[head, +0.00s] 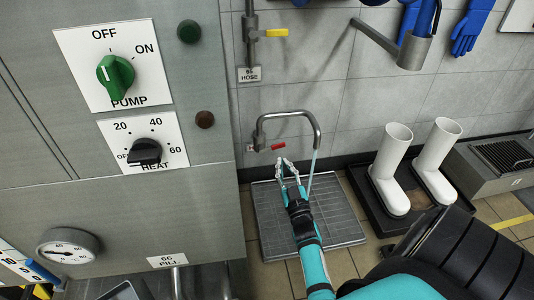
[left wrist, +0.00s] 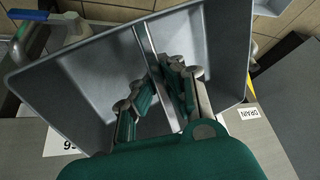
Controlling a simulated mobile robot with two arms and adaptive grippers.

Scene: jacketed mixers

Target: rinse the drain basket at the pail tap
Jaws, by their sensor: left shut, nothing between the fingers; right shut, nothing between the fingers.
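The pail tap (head: 290,118) is a grey curved pipe on the tiled wall in the head view, with a red lever (head: 278,147) below its base. A pale blue stream of water (head: 312,172) falls from its spout. My right gripper (head: 286,162) is shut and empty just below the red lever, left of the stream; contact with the lever cannot be told. My left gripper (left wrist: 158,88) is shut and empty in the left wrist view, over a grey tray-like container (left wrist: 85,70) with a thin upright bar. I cannot make out the drain basket for certain.
A floor grating (head: 340,225) lies below the tap. White boots (head: 392,170) stand in a dark tray to its right, with a grilled grey box (head: 500,165) beyond. The steel mixer cabinet (head: 120,215) blocks the left. A DRAIN label (left wrist: 253,113) shows in the wrist view.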

